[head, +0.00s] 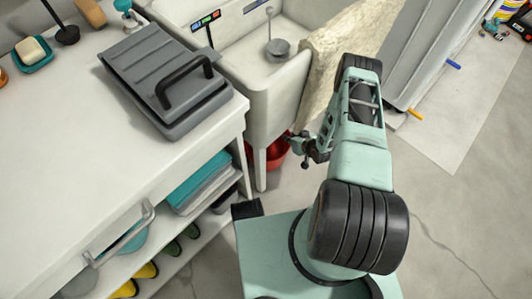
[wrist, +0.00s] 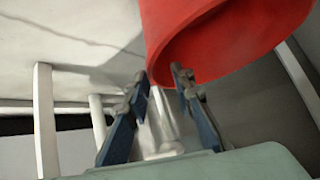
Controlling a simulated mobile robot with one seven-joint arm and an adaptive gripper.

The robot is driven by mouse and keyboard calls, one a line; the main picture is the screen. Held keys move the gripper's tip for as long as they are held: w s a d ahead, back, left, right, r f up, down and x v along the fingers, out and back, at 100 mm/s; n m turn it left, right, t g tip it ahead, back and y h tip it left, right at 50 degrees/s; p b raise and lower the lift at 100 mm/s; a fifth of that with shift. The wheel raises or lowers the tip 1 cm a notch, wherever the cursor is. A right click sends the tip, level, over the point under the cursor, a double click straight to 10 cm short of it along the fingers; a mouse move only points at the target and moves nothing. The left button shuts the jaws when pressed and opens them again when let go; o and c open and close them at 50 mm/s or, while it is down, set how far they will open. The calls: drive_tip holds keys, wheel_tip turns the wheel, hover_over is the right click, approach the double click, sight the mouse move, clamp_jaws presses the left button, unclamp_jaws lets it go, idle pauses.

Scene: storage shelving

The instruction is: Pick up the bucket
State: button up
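The red bucket (head: 277,153) is on the floor below the sink, partly hidden behind the sink leg and my arm. In the wrist view the bucket (wrist: 235,40) fills the upper right, with its curved edge by my fingertips. My gripper (head: 301,147) is low beside the sink, next to the bucket. In the wrist view my gripper (wrist: 161,76) has its two fingers apart, with a gap between the tips. The tips overlap the bucket's lower left edge in the picture; I cannot tell whether they touch it.
The white sink (head: 262,75) stands above the bucket, with a beige cloth (head: 335,45) over its right side. A white counter (head: 85,150) with a grey lidded box (head: 165,80) is at left, with shelves below. Grey floor (head: 450,210) is open at right.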

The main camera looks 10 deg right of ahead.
drive_tip(key=b+x, duration=0.2)
drive_tip(key=x, duration=0.3)
drive_tip(key=shift+d+b, duration=0.15)
drive_tip(key=shift+b, duration=0.2)
drive_tip(key=shift+w+f, duration=0.2)
drive_tip(key=shift+w, duration=0.15)
clamp_jaws()
